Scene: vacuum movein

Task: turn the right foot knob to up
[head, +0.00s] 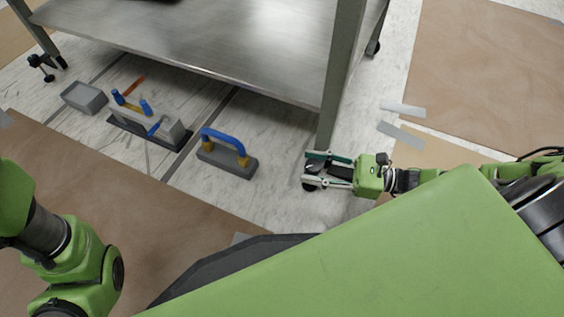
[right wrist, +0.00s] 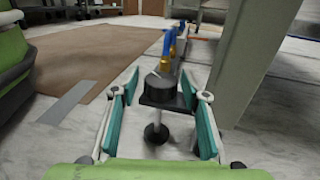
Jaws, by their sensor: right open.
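The right foot knob (right wrist: 160,90) is a black knob on a thin stem with a round black foot on the floor. It stands at the bottom of the table's near right leg (head: 343,75). My right gripper (head: 322,168) is open, with its two teal-padded fingers on either side of the knob. In the right wrist view, the open fingers (right wrist: 162,110) flank the knob and stem with gaps on both sides. In the head view the fingers partly hide the knob. Part of my left arm shows at the left, but its gripper is out of view.
A grey block with a blue handle (head: 225,138) stands on the floor left of the knob. Further left are a grey device with blue knobs (head: 150,120) and a grey box (head: 84,97). Brown sheets (head: 480,80) cover parts of the floor.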

